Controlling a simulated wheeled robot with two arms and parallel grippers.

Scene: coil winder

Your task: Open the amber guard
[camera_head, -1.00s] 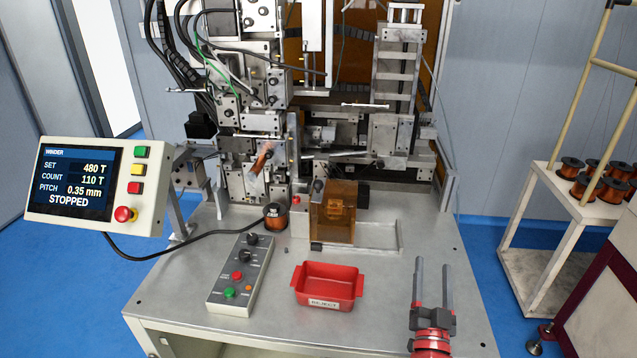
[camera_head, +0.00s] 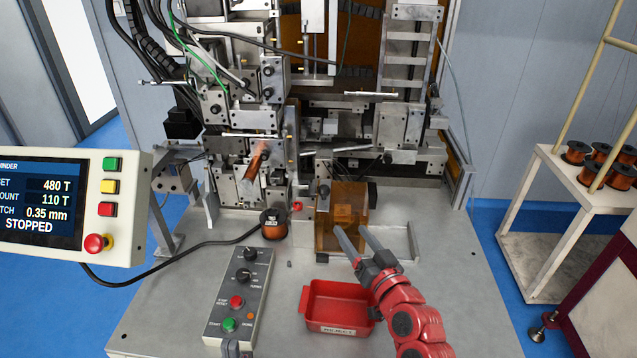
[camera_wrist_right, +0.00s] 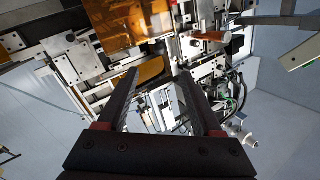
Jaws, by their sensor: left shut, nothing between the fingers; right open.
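The amber guard (camera_head: 347,192) is a see-through amber box on the machine table, below the winding head. It looks closed over a small block inside. My right gripper (camera_head: 350,229) is open, its two fingers pointing at the lower front of the guard; I cannot tell if they touch it. In the right wrist view, the open fingers (camera_wrist_right: 154,82) have nothing between them. Amber surfaces (camera_wrist_right: 105,25) show beyond them, and I cannot tell which is the guard. My left gripper (camera_head: 233,346) just shows its tip at the bottom edge, shut, over the front of the control box.
The red reject tray (camera_head: 313,325) stands just below the right gripper. The button box (camera_head: 241,290) is left of it. A copper spool (camera_head: 273,224) sits left of the guard. The winder screen (camera_head: 40,203) reads STOPPED. The table's right side is clear.

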